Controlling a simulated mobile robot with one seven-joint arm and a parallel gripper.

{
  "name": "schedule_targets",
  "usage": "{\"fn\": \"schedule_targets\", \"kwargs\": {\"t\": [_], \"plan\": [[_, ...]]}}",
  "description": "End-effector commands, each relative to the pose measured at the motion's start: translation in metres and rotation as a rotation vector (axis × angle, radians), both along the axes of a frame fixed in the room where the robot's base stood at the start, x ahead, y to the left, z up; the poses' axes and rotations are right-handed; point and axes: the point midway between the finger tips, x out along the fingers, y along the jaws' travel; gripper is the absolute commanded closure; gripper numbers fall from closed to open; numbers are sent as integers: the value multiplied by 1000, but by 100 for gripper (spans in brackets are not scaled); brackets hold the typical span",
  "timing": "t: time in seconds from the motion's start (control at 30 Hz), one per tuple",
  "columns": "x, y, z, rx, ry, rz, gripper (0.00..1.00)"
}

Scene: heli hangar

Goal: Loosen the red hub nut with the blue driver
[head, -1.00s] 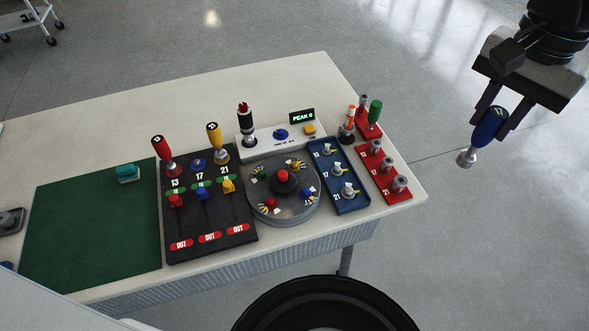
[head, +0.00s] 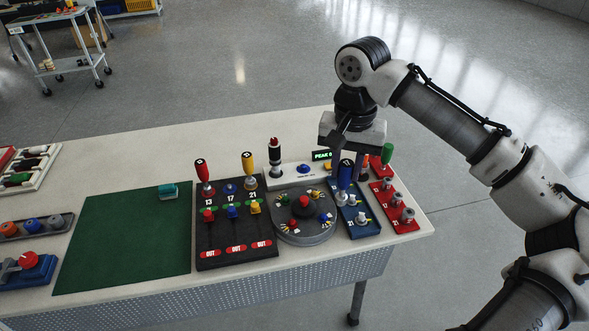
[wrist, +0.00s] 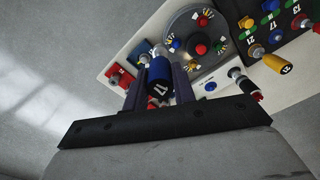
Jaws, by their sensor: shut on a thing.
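My gripper (head: 346,170) is shut on the blue driver (head: 345,174), which hangs upright over the blue socket tray (head: 361,230). In the wrist view the driver (wrist: 160,92) shows its black end cap marked 17 between my fingers. Its metal tip is low, close to the upper sockets; I cannot tell whether it touches one. The round grey hub (head: 300,238) stands just left of the tray. It has a red knob (head: 303,201) on a black centre and small red, green, yellow and blue nuts around it. A red nut (head: 288,225) sits at its lower left.
The black rack (head: 235,258) holds a red driver (head: 202,170) and a yellow driver (head: 248,163); its middle place is empty. A white PEAK panel (head: 288,177) stands behind the hub. A red socket tray (head: 397,223) is right. The green mat (head: 120,240) is mostly clear.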

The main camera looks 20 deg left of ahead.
Motion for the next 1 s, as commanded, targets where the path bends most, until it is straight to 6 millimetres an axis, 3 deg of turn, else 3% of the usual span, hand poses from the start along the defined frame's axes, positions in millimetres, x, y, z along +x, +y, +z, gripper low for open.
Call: {"fn": "schedule_targets", "kwargs": {"t": [0.03,0.1,0.3,0.43,1.0], "plan": [[-3,26,-6,0,1,60,96],[-6,53,-15,-2,0,123,96],[-17,98,-31,-5,-5,230,96],[-19,105,-37,-5,-5,249,96],[-19,105,-77,-6,-6,248,96]]}}
